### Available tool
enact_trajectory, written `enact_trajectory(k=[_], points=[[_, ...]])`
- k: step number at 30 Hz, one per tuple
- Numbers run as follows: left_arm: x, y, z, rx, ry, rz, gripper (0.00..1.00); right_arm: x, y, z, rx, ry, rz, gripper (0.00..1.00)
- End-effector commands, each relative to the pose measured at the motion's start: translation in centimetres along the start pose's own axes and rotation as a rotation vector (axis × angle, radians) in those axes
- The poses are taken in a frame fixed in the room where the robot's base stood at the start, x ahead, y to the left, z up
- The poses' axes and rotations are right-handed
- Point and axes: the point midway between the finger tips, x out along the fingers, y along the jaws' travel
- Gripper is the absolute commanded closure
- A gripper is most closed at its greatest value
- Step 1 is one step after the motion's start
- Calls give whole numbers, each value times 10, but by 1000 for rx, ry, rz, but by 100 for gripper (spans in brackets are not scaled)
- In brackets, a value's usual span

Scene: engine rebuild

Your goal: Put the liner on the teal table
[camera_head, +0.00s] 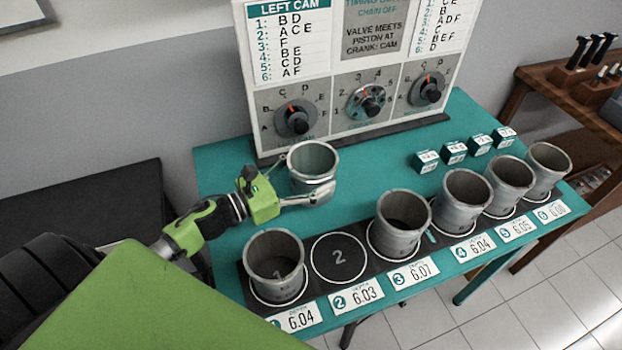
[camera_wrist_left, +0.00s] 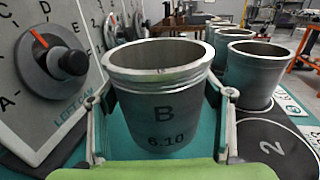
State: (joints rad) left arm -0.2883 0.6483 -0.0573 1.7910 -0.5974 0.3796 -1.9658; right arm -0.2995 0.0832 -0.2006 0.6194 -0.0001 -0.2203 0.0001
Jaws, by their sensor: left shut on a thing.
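My left gripper (camera_head: 302,180) is shut on a grey metal liner (camera_head: 314,162), with one finger on each side of it. In the left wrist view the liner (camera_wrist_left: 162,97) is upright between the fingers and marked "B 6.10". It is over the teal table (camera_head: 228,170), behind the strip of numbered spots; I cannot tell whether its base touches the top. Spot 2 (camera_head: 338,257) on the black strip is empty. My right gripper is in neither view.
Other liners stand on the strip at spot 1 (camera_head: 274,264), spot 3 (camera_head: 400,222) and further right. A dial panel (camera_head: 345,75) stands behind the held liner. Small teal blocks (camera_head: 454,152) sit at the back right. Bare tabletop lies right of the held liner.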

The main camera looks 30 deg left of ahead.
Motion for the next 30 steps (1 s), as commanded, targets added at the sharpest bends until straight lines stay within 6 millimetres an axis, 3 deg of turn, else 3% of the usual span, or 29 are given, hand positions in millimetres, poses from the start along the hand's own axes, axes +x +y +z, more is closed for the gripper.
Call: enact_trajectory(k=[7, 15, 27, 28, 30], points=[[3, 12, -12, -1, -3, 0, 61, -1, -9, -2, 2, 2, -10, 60], [3, 11, -40, -2, -3, -1, 61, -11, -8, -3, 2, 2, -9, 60], [3, 10, -46, 0, -3, -2, 61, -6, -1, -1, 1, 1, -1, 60], [2, 10, -47, 0, 0, -1, 23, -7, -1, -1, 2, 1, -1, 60], [2, 10, -46, 0, 0, -1, 11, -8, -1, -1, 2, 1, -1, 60]])
